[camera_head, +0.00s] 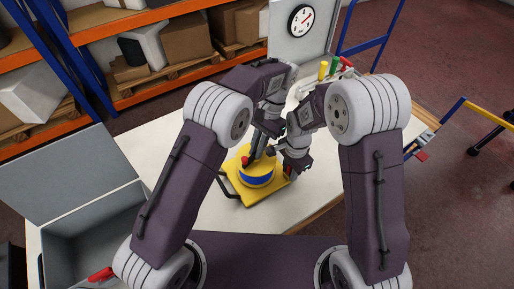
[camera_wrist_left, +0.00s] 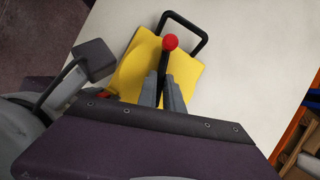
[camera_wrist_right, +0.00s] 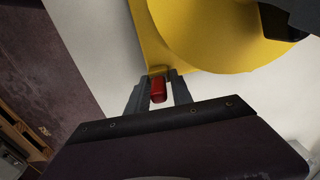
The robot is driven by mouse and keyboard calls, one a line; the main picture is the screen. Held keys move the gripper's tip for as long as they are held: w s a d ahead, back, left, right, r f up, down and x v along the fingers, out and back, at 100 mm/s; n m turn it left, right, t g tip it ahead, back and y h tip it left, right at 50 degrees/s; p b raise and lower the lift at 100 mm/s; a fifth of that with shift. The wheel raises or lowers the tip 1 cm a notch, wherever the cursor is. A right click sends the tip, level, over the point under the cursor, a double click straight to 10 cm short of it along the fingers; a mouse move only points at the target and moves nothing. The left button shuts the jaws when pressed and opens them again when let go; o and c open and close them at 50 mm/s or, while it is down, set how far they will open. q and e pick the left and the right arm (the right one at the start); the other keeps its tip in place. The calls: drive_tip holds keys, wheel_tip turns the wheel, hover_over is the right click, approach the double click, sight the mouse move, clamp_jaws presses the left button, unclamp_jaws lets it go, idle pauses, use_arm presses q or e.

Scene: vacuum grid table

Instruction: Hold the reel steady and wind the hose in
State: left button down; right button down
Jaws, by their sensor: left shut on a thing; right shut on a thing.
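The hose reel is a yellow drum on a yellow base (camera_head: 230,186), with a blue hose band (camera_head: 258,180) around it. It stands on the white table with a black carrying handle (camera_head: 226,192) at its left; the handle also shows in the left wrist view (camera_wrist_left: 195,42). My left gripper (camera_wrist_left: 163,88) is shut on a black rod tipped with a red ball knob (camera_wrist_left: 170,42), above the yellow reel. My right gripper (camera_wrist_right: 157,86) is shut on a small red piece (camera_wrist_right: 158,91) by the yellow base's edge. The arms partly hide the reel in the head view.
A grey open bin (camera_head: 85,240) stands at the left of the table (camera_head: 150,140). Shelving with boxes (camera_head: 180,42) lies beyond. The table left of the reel is clear.

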idle(0.5)
use_arm(q)
drive_tip(key=c, duration=1.5)
unclamp_jaws()
drive_tip(key=shift+v, duration=3.75)
